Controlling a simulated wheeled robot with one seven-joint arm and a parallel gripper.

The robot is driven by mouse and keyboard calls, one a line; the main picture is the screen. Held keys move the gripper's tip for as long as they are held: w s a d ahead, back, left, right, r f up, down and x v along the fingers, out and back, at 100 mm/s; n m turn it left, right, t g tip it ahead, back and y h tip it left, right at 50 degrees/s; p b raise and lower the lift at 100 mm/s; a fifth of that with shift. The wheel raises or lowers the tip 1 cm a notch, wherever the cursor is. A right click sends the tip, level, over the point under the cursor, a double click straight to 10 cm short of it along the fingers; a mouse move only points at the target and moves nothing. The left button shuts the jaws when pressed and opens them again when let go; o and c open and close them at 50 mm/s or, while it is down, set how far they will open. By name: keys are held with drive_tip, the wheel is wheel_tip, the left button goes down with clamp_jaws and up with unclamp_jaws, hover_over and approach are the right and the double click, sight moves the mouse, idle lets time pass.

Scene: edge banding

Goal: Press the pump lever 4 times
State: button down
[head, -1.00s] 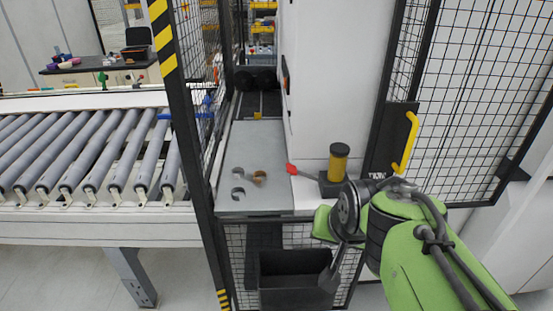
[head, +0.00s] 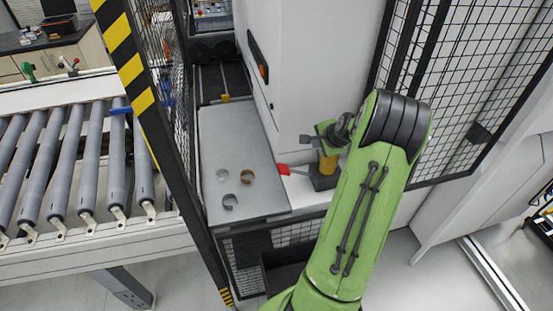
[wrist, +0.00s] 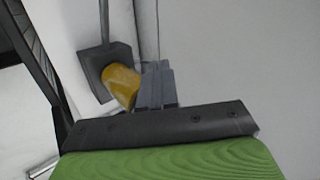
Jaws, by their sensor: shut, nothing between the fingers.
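The pump has a dark base (head: 322,183) and a yellow cylinder (head: 328,166), and stands at the right of the metal plate against the white cabinet. Its lever with a red tip (head: 283,169) sticks out to the left over the plate. My gripper (head: 305,139) is shut and empty, above and behind the pump, apart from the lever as far as I can tell. In the wrist view the shut grey fingers (wrist: 155,85) show beside the yellow cylinder (wrist: 121,86), and the lever (wrist: 104,22) runs away upward from the base. The red tip is not seen there.
A white cabinet (head: 310,60) rises behind the pump. A mesh door (head: 475,100) stands to the right, a striped post (head: 130,60) and roller conveyor (head: 65,150) to the left. A dark bin (head: 283,277) is below.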

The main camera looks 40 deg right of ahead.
sight(297, 172)
drive_tip(key=w+a+f+b, duration=0.1)
drive_tip(key=a+f+b, duration=0.2)
drive_tip(key=f+b, duration=0.4)
drive_tip(key=shift+w+a+f, duration=0.3)
drive_tip(key=shift+f, duration=0.1)
idle(0.5)
idle(1.5)
drive_tip(key=shift+w+a+f+b, duration=0.1)
drive_tip(key=shift+a+f+b, duration=0.1)
drive_tip(key=shift+f+b, duration=0.2)
drive_tip(key=shift+w+a+f+b, duration=0.15)
drive_tip(key=shift+a+f+b, duration=0.15)
drive_tip(key=shift+f+b, duration=0.25)
drive_tip(key=shift+w+a+f+b, duration=0.2)
drive_tip(key=shift+a+f+b, duration=0.1)
drive_tip(key=shift+f+b, duration=0.3)
drive_tip(key=shift+w+a+f+b, duration=0.15)
drive_tip(key=shift+a+f+b, duration=0.15)
drive_tip(key=shift+f+b, duration=0.25)
idle(1.7)
idle(0.5)
drive_tip(key=shift+s+d+r+p, duration=0.2)
drive_tip(key=shift+d+r+p, duration=0.15)
drive_tip(key=shift+r+p, duration=0.3)
drive_tip(key=shift+s+d+r+p, duration=0.2)
drive_tip(key=shift+d+r+p, duration=0.25)
drive_tip(key=shift+r, duration=0.35)
drive_tip(key=shift+s+d+r+p, duration=0.2)
drive_tip(key=shift+d+r+p, duration=0.1)
drive_tip(key=shift+r+p, duration=0.4)
